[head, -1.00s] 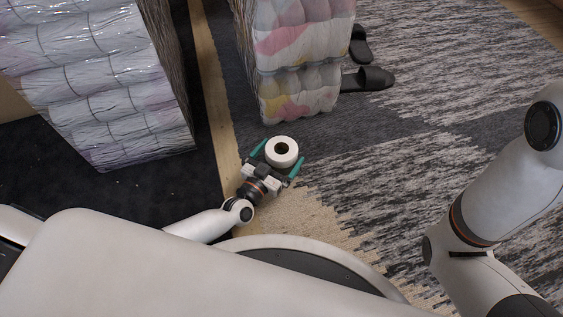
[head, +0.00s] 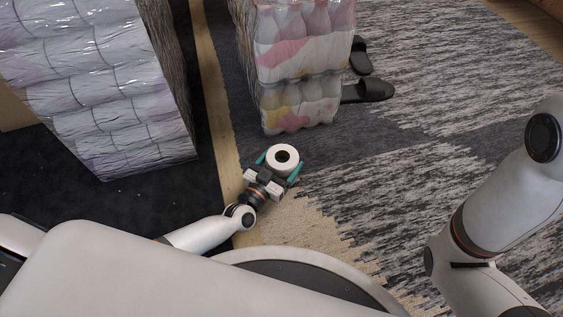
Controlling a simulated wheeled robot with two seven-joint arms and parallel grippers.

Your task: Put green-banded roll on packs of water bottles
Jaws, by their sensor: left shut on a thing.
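A white roll (head: 271,161) with a dark hole in its end sits between the green fingers of my left gripper (head: 280,166). The fingers are closed on its sides, and no green band can be made out on it. The packs of water bottles (head: 300,100), wrapped in plastic with pink and yellow print, stand stacked just beyond the roll. The roll is apart from them in the picture, on the near side. My right arm comes in at the right edge, but its gripper is out of view.
A tall stack of plastic-wrapped white bundles (head: 115,90) stands at the left on a dark mat. Black slippers (head: 368,91) lie right of the bottle packs. The patterned rug (head: 450,150) is clear at the right.

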